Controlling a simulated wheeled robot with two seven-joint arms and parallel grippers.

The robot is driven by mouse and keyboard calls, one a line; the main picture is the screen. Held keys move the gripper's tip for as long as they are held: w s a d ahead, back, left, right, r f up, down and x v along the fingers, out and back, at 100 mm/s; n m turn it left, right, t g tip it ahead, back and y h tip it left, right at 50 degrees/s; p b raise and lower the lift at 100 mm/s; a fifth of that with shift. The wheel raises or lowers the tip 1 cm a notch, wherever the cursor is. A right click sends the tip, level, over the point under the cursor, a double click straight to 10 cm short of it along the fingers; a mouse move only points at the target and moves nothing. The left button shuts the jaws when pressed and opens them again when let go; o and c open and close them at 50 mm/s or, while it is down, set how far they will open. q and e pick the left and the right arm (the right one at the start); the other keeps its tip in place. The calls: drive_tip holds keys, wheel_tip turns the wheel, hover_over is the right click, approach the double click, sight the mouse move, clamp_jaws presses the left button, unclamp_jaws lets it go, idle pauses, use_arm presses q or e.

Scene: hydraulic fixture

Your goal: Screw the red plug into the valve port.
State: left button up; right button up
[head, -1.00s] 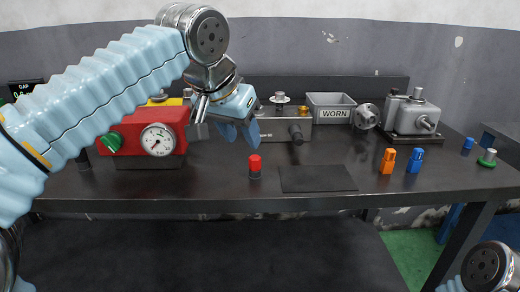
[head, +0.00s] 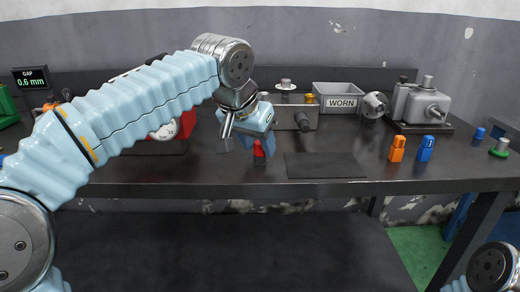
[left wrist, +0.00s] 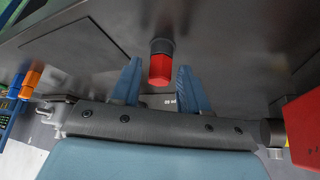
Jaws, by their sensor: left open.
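The red plug (head: 259,151) stands upright on the dark bench near its front edge, red part up, dark part below. My left gripper (head: 260,143) is open over it, and its blue fingers partly hide the plug in the head view. In the left wrist view the plug (left wrist: 160,68) shows between the two spread fingers (left wrist: 159,66), with a gap on each side. A grey metal valve block (head: 284,116) stands behind the gripper, partly hidden by it. I cannot tell which opening is the valve port. My right gripper is out of view.
A dark mat (head: 325,165) lies right of the plug. A grey bin marked WORN (head: 341,103) stands behind. Orange (head: 397,149) and blue (head: 426,149) pieces stand to the right. A red gauge unit (head: 187,121) is partly behind my left arm. A display (head: 30,80) reads GAP 0.6 mm.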

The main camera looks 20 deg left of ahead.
use_arm(q)
clamp_jaws()
drive_tip(key=shift+r+p, duration=1.45)
drive_tip(key=shift+r, duration=1.05)
drive_tip(key=c, duration=0.6)
unclamp_jaws()
clamp_jaws()
